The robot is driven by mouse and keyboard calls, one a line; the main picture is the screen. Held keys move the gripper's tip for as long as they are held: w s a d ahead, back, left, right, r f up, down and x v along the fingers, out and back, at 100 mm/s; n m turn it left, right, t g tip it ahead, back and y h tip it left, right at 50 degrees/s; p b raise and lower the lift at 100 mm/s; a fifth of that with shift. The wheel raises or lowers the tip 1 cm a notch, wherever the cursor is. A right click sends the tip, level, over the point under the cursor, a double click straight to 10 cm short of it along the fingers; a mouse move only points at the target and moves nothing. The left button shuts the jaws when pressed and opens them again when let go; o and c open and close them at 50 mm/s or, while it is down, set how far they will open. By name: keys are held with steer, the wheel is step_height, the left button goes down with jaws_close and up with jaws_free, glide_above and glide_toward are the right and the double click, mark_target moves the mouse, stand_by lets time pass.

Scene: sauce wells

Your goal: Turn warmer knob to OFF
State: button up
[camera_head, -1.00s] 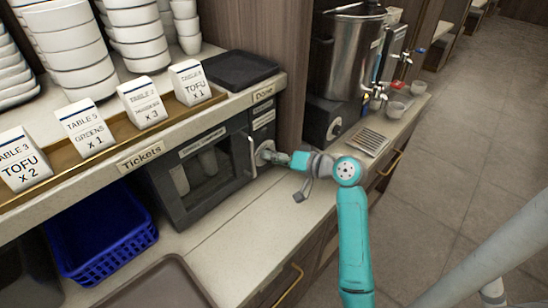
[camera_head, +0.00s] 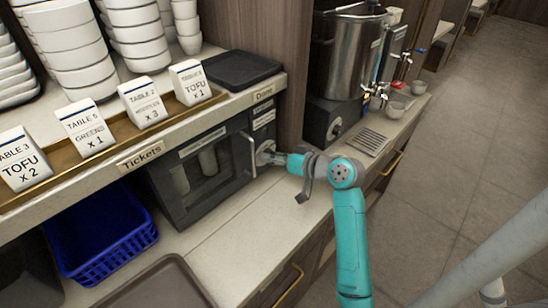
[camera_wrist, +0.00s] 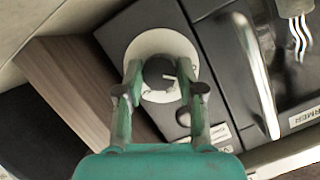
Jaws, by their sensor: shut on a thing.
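The warmer (camera_head: 205,175) is a dark box with a glass door, set under the ticket shelf. In the wrist view its knob (camera_wrist: 159,72) is a dark round cap with a white pointer line, on a pale round dial (camera_wrist: 162,40). My gripper (camera_wrist: 160,88) is shut on the knob, one finger on each side. In the head view my gripper (camera_head: 271,157) reaches the right end of the warmer's front, and the knob is mostly hidden behind it. The dial's markings are too small to read.
The warmer's upright door handle (camera_head: 252,156) is just left of my gripper; it also shows in the wrist view (camera_wrist: 256,72). A steel urn (camera_head: 350,55) on a black base stands to the right. A blue basket (camera_head: 100,235) and a tray (camera_head: 158,285) lie left on the counter.

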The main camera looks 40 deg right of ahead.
steer(key=shift+n+h, duration=0.4)
steer(key=shift+n, duration=0.2)
steer(key=o, duration=1.1)
steer(key=shift+o, duration=0.2)
steer(key=a+v, duration=0.1)
steer(key=v, duration=1.1)
steer(key=shift+d, duration=0.4)
